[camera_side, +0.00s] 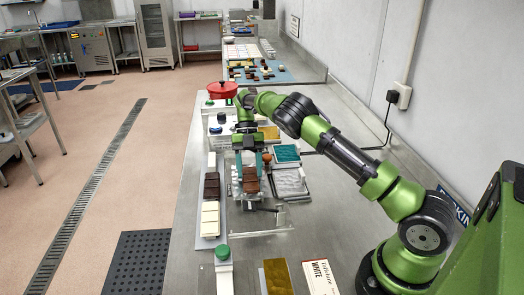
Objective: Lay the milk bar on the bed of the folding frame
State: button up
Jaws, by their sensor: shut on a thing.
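My gripper (250,172) points down near the middle of the bench, shut on a brown segmented bar (250,185), the milk bar. The bar sits between the teal fingers. The folding frame (268,228) is a pale metal and clear structure around and in front of the bar. The bar appears over or close to its bed; I cannot tell whether it touches. Part of the bed is hidden by the gripper and the bar.
A tray (208,240) on the left holds a darker brown bar (211,187) and cream bars (210,218). A silver-wrapped slab (290,182) and a teal slab (286,153) lie right.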

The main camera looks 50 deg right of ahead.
jog(key=o, duration=1.1)
